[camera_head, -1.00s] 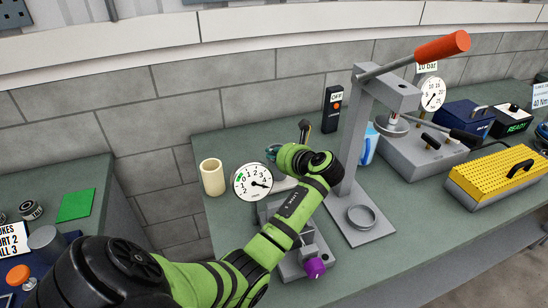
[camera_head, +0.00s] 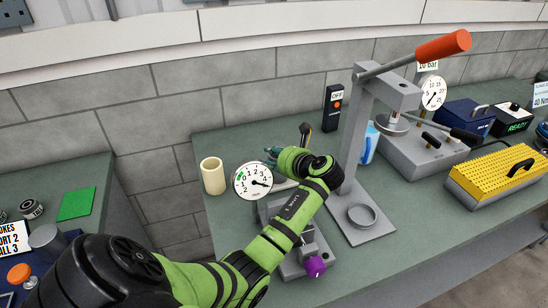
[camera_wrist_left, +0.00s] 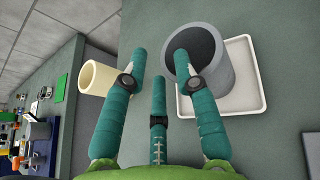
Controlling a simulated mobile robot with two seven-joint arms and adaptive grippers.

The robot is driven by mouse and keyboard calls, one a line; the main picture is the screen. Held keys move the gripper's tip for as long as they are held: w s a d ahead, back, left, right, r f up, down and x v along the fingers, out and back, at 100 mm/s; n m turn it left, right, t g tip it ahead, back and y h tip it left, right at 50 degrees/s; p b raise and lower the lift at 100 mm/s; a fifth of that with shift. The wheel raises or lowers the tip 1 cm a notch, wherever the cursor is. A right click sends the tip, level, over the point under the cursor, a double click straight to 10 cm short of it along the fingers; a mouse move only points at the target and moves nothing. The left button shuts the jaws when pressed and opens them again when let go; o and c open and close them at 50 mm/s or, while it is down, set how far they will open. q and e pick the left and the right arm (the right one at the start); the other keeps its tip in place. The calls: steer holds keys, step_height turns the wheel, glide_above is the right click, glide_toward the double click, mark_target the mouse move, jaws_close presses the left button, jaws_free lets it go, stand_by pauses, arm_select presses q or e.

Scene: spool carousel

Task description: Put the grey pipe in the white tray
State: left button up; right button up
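In the left wrist view the grey pipe (camera_wrist_left: 222,82) stands upright with its open end toward the camera. It appears to stand in the white tray (camera_wrist_left: 252,104), toward its left side, though its base is mostly hidden. My left gripper (camera_wrist_left: 158,62) has teal fingers spread apart. The right finger overlaps the pipe's opening; I cannot tell whether its tip is inside or above. The other two fingers are left of the pipe, with a gap to its wall. In the head view my left gripper (camera_head: 272,154) is mostly behind my green wrist, and the pipe is hidden there.
A cream cylinder (camera_head: 212,176) stands left of the round dial gauge (camera_head: 252,181); it also shows in the wrist view (camera_wrist_left: 97,78). A lever press (camera_head: 352,150) with an orange handle rises right of my arm. A purple-knobbed fixture (camera_head: 314,267) lies in front.

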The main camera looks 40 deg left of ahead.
arm_select(q)
steer(key=b+v, duration=0.1)
steer(key=v, duration=1)
steer(key=shift+d+r, duration=0.2)
steer(key=shift+d, duration=0.15)
